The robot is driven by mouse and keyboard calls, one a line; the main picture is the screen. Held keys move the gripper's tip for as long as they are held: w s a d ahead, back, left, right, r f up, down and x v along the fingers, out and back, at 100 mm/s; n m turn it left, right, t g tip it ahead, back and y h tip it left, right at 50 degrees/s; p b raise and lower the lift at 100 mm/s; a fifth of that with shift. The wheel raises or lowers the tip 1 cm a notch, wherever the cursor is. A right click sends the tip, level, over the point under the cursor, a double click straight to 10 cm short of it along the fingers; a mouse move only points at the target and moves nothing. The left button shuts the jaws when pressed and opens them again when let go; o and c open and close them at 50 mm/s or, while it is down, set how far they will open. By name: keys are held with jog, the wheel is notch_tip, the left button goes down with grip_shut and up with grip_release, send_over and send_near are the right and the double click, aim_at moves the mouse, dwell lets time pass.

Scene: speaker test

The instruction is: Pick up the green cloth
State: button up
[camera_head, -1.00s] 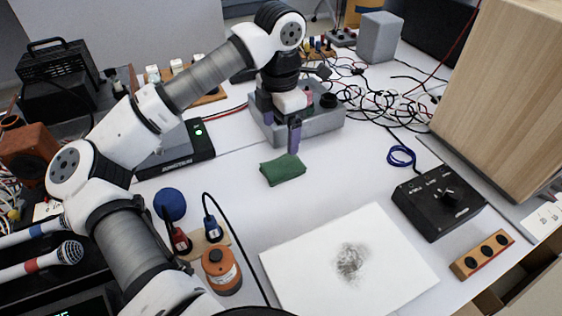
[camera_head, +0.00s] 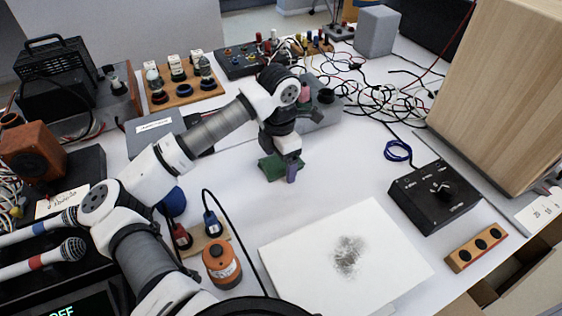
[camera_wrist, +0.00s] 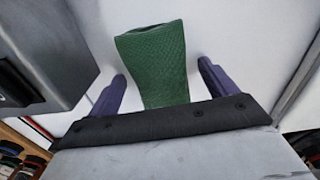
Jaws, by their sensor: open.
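The green cloth (camera_head: 270,167) lies folded on the white table in the head view, partly hidden by my gripper (camera_head: 288,168). In the wrist view the cloth (camera_wrist: 155,60) runs between the two purple fingers of my gripper (camera_wrist: 162,85). The fingers are open, one on each side of the cloth, with a visible gap on both sides. Whether the fingertips touch the table cannot be told.
A white sheet with a dark smudge (camera_head: 300,262), an orange container (camera_head: 221,264) and a black control box (camera_head: 420,205) lie nearer. Table right of the cloth is clear.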

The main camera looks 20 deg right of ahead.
aim_at(279, 161)
jog(key=c, duration=1.1)
jog(key=shift+o, duration=0.2)
jog(key=shift+r, duration=0.1)
notch_tip(279, 161, up, 18)
jog(key=b, duration=0.1)
jog(key=shift+o, duration=1.2)
jog(key=shift+c, duration=0.9)
